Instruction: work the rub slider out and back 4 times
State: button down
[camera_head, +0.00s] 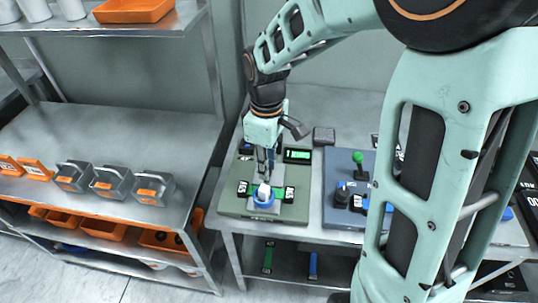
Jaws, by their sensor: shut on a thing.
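The rub slider seems to be the small white piece with a blue base (264,193) on the green tester plate (235,207) at the front left of the bench. My gripper (265,180) points down over it and is shut on its top. The fingers hide part of the slider and the track behind it. Black labels stand on either side of the slider. A small display with green digits (297,155) sits at the back of the tester.
A blue device (340,219) with a green-knobbed lever (358,160) stands to the right. A steel shelf (150,130) on the left holds grey bins (110,182) and orange trays. My arm hides much of the right side.

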jog(key=shift+s+a, duration=0.1)
jog(key=shift+s, duration=0.1)
jog(key=c, duration=1.7)
grip_release()
jog(key=shift+s, duration=0.1)
jog(key=shift+c, duration=0.2)
jog(key=shift+r, duration=0.1)
jog(key=shift+r, duration=0.25)
notch_tip(320, 180, up, 11)
jog(key=shift+r, duration=0.2)
